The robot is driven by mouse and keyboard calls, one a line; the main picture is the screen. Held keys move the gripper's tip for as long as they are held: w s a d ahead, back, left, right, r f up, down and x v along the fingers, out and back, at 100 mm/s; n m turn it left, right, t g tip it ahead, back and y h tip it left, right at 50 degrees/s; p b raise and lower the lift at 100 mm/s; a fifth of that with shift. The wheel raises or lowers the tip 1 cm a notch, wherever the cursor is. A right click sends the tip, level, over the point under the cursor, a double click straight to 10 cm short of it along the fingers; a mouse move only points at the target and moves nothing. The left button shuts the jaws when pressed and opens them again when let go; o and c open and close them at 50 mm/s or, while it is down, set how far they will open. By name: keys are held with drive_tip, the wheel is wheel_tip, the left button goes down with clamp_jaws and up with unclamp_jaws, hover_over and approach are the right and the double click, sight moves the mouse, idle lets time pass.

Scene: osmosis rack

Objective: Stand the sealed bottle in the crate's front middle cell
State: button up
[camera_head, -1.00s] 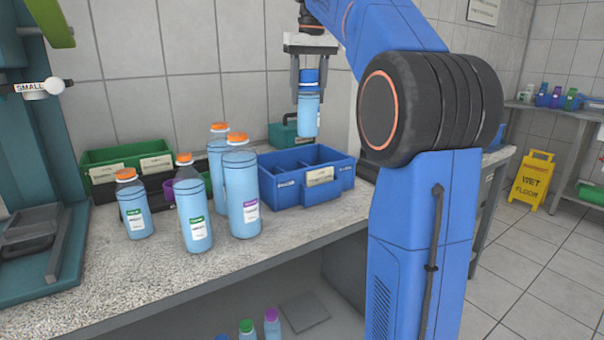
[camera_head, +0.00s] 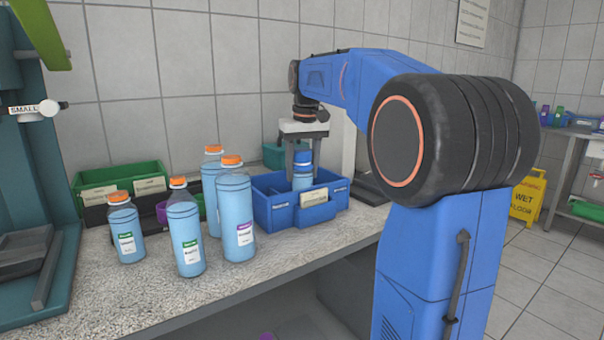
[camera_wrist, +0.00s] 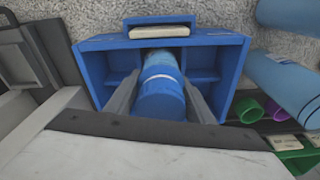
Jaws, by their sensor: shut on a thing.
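My gripper (camera_head: 302,160) is shut on the blue-capped bottle (camera_head: 303,181) and holds it upright at the blue crate (camera_head: 282,216). The bottle's lower part is hidden behind the crate's front wall and label. In the wrist view, the bottle (camera_wrist: 160,76) is between the fingers of my gripper (camera_wrist: 162,88), over or inside the middle of the crate's label side. The crate (camera_wrist: 91,43) has dividers, with empty cells visible to the left and right of the bottle. I cannot tell whether the bottle touches the cell floor.
Several orange-capped bottles stand left of the crate, the closest to it a tall one (camera_head: 237,215) with a purple label. A green bin (camera_head: 118,177) and a teal box (camera_head: 275,155) are behind. The counter's front edge (camera_head: 250,285) is bare.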

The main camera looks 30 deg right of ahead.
drive_tip(key=shift+f, duration=0.5)
drive_tip(key=shift+f, duration=0.1)
drive_tip(key=o, duration=1.3)
drive_tip(key=r, duration=0.4)
drive_tip(key=s+r, duration=0.1)
drive_tip(key=r, duration=0.7)
drive_tip(key=shift+s+a+r, duration=0.1)
drive_tip(key=shift+s, duration=0.15)
